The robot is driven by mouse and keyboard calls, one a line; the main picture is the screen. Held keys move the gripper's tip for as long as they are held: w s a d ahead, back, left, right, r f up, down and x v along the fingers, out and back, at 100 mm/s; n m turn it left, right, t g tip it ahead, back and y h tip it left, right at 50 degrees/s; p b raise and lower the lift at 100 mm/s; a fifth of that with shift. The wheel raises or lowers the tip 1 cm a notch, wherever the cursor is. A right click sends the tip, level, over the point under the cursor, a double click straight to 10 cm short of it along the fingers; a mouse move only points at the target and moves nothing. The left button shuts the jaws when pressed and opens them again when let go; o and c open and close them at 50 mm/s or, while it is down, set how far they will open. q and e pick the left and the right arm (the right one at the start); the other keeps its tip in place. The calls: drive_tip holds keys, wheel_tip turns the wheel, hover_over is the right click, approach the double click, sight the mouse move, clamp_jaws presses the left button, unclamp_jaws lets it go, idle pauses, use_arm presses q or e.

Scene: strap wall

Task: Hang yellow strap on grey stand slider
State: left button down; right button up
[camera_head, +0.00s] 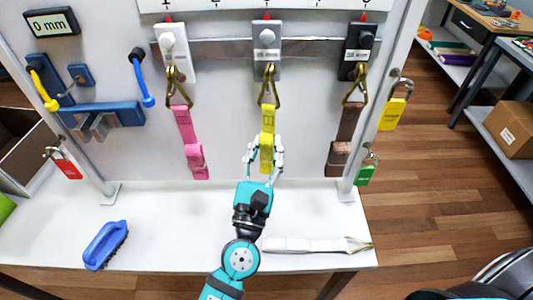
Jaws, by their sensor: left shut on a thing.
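The yellow strap (267,122) stands upright in front of the wall, its brass triangular ring (268,90) at the top. The ring's upper end meets the lower part of the grey slider (267,36), in the middle of the rail. Whether the ring is hooked on it, I cannot tell for sure. My left gripper (265,151) is shut on the strap's lower end, fingers on both sides, just above the shelf's back edge. My right gripper is not in view.
A pink strap (186,135) hangs at the white slider (173,50), a brown strap (345,135) at the black slider (358,48). A white strap (305,244) lies on the white shelf (170,225), right of my arm. A blue brush (105,244) lies at left.

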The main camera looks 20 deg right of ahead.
use_arm(q)
drive_tip(key=shift+w+d, duration=0.2)
drive_tip(key=shift+w, duration=0.6)
drive_tip(key=shift+w+d+f+b, duration=0.2)
drive_tip(key=shift+w+f+b, duration=0.55)
drive_tip(key=shift+b, duration=0.2)
drive_tip(key=c, duration=1)
unclamp_jaws()
